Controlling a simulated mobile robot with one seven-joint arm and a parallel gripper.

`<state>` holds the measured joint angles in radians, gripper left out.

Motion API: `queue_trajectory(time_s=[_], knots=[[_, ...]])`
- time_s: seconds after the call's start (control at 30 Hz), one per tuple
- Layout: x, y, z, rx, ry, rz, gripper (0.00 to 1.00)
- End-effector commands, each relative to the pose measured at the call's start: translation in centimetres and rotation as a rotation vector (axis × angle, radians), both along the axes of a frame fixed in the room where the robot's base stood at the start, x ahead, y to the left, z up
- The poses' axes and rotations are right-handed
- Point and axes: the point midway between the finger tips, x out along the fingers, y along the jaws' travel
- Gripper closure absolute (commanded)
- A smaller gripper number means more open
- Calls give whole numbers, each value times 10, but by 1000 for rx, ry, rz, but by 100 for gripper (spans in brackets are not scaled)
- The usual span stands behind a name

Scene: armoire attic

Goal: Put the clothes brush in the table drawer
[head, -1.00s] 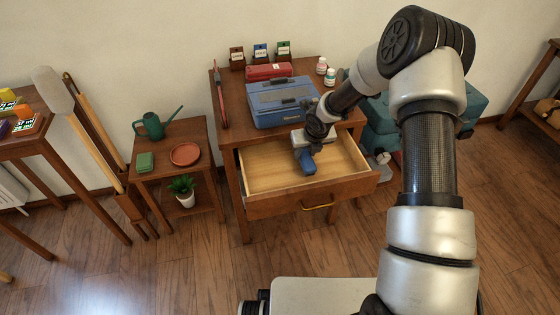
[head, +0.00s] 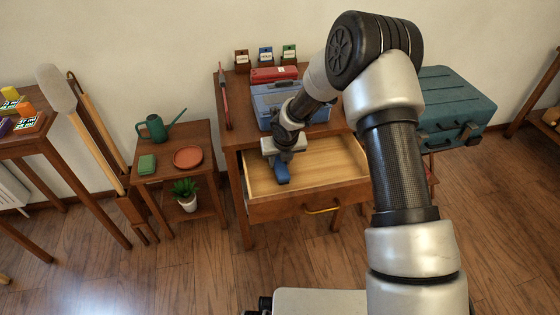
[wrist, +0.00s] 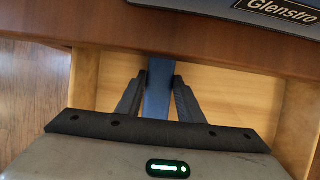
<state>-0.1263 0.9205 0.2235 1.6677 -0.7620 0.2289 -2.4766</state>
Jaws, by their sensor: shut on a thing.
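The clothes brush (head: 282,174) shows as a blue piece below my gripper in the head view. In the wrist view the blue brush (wrist: 158,98) stands between my two dark fingers. My gripper (wrist: 160,85) is shut on it. The table drawer (head: 335,160) is pulled open, with a pale wooden inside and a brass handle on its front. My gripper and the brush are over the left part of the drawer. I cannot tell whether the brush touches the drawer floor. The drawer looks otherwise empty where it shows.
A blue case (head: 264,98) and a red box (head: 272,74) lie on the wooden table (head: 230,130) behind the drawer. A small side table (head: 205,140) stands left, with a watering can (head: 155,128). A teal suitcase (head: 455,100) is at right.

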Motion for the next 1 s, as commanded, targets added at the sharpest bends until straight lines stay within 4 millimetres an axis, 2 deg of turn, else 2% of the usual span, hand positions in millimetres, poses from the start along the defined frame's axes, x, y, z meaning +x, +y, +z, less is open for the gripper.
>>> queue_trajectory(time_s=[0.1, 0.13, 0.23, 0.5, 0.63, 0.77, 1.0], knots=[[0, 0, -2, 0, 0, 0, 90], [0, 0, -2, 0, 0, 0, 64], [0, 0, -2, 0, 0, 0, 48], [0, 0, -1, 0, 0, 0, 47], [-2, -1, 6, 0, 0, 0, 47], [-9, -3, 27, 0, -1, 1, 47], [-28, -9, 76, 1, -1, -1, 47]])
